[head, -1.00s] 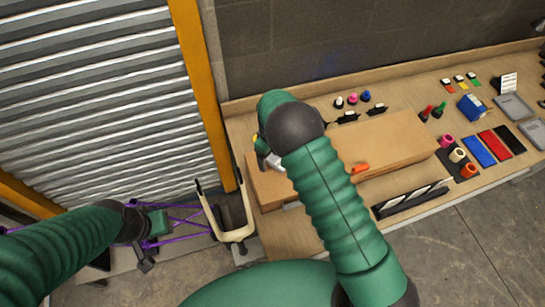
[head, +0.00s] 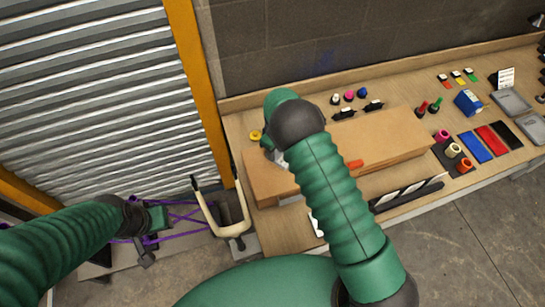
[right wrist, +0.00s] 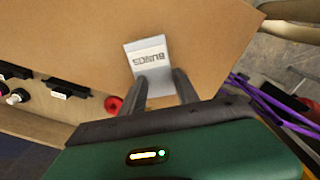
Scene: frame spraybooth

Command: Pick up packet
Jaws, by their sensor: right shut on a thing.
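The packet (right wrist: 148,60) is a small pale grey pouch with dark lettering, upside down in the right wrist view. My right gripper (right wrist: 162,78) is shut on it, with a dark finger at each side of its near end. The packet shows in front of the broad brown surface of a cardboard box; I cannot tell whether it touches it. In the head view my right gripper (head: 272,147) is mostly hidden behind my own arm, over the left part of the box.
The long cardboard box (head: 395,138) lies on the wooden bench. A yellow roll (head: 254,135) sits left of it, and an orange item (head: 354,164) on it. Black-handled tools (head: 345,113) lie behind. A black rack (head: 408,193) stands in front. A cream-handled frame (head: 232,230) stands at the bench's left end.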

